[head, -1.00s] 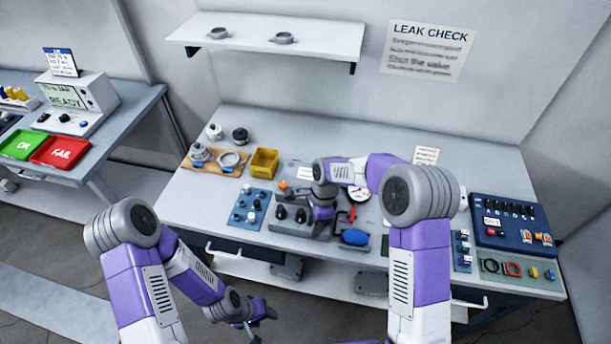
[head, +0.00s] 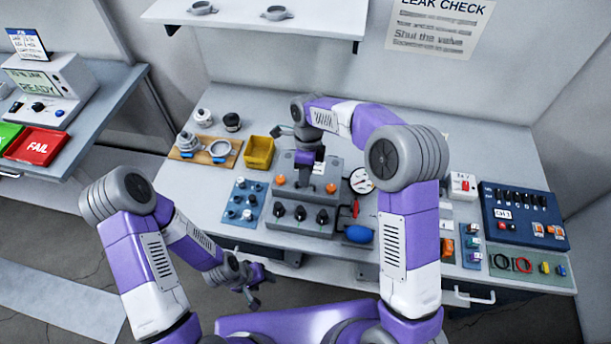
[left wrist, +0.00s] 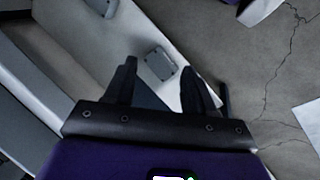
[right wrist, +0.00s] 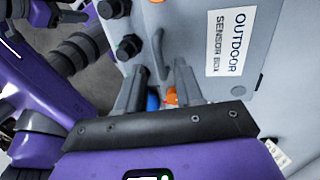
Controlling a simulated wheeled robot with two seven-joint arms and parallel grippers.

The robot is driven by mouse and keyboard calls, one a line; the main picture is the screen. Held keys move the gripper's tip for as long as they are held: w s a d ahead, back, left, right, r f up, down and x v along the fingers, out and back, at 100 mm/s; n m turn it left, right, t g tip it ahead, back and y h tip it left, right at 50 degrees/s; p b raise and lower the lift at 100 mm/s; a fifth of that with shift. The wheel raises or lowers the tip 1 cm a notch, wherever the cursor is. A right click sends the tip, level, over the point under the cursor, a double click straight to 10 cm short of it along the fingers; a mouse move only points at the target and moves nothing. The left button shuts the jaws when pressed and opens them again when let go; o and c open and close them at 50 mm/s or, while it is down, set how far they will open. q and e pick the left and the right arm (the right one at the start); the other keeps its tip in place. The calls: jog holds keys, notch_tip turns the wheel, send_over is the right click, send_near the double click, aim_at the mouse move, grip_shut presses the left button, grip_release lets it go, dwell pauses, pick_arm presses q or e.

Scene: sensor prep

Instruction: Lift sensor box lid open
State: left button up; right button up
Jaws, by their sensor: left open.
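The grey sensor box (head: 330,208) sits on the bench with orange latches and several black knobs along its front. Its lid (head: 328,172) looks shut. In the right wrist view the lid's label reads "OUTDOOR SENSOR BOX" (right wrist: 230,45), and a grey bar handle (right wrist: 160,52) lies beside it. My right gripper (right wrist: 160,70) is over the lid, its fingers apart, with the handle's near end and an orange latch (right wrist: 171,96) seen between them. I cannot tell if they touch. My left gripper (head: 258,282) is open and empty, low in front of the bench; it also shows in the left wrist view (left wrist: 158,75).
A blue bulb (head: 358,234) and a round gauge (head: 361,180) are right of the box. A blue tray of small parts (head: 240,204) and a yellow bin (head: 259,153) are left. A blue switch panel (head: 520,214) stands at the right.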

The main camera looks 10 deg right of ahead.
jog(key=shift+s+a+f, duration=0.1)
jog(key=shift+s+f, duration=0.05)
jog(key=shift+f, duration=0.55)
grip_shut()
dwell(1.0)
